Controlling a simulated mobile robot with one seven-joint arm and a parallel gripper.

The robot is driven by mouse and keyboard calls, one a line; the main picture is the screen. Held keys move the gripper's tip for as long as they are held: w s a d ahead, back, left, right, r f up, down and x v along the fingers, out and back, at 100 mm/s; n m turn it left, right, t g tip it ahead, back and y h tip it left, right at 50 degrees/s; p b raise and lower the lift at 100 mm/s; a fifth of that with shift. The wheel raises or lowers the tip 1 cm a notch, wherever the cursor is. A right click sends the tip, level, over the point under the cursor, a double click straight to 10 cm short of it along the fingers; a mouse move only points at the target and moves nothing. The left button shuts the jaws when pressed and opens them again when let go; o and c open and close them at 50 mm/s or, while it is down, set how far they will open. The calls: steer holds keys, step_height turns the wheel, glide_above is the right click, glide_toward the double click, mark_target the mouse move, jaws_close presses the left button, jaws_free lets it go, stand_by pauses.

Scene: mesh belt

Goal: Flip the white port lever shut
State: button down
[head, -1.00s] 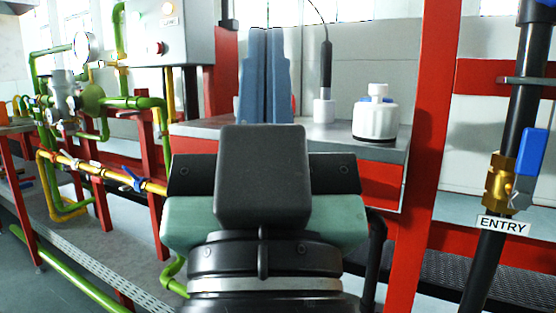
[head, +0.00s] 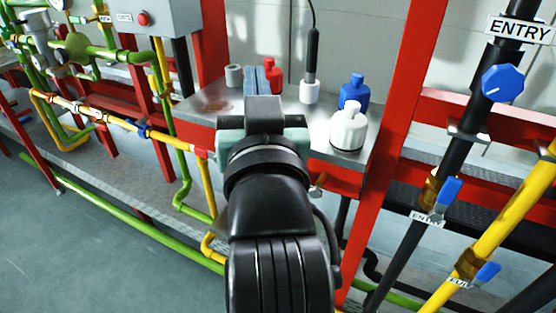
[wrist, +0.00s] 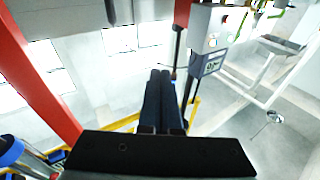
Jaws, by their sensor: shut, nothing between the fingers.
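My gripper (head: 262,72) points away from the body camera in the head view, with its two blue-grey fingers side by side. In the wrist view the fingers (wrist: 160,75) are together with nothing between them. On the thin yellow pipe (head: 75,110) at the left are small pale fittings, one of them a whitish piece (head: 103,117), and a blue handle (head: 143,131). I cannot tell which of these is the white port lever, or whether it is open or shut. My gripper is to their right and apart from them.
The steel shelf (head: 330,145) under my gripper holds a white jar (head: 347,128), a blue bottle (head: 354,92) and a red bottle (head: 270,70). A red post (head: 385,120) and black and yellow pipes with blue handles (head: 446,193) stand at right. Green pipes (head: 120,228) run low at left.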

step_height(320, 180, down, 14)
steer(key=d+m+g+y+p, duration=0.1)
steer(key=m+g+y+p, duration=0.25)
steer(key=g+p, duration=0.2)
steer(key=s+d+f+m+t, duration=0.3)
steer(key=s+d+f+m, duration=0.5)
steer(key=f+m, duration=0.2)
steer(key=shift+s+d+m, duration=0.15)
steer(key=shift+s+m, duration=0.15)
steer(key=shift+m, duration=0.45)
steer(key=a+p+x, duration=0.2)
steer(key=a+x, duration=0.1)
steer(key=x, duration=1)
steer(key=shift+s, duration=0.45)
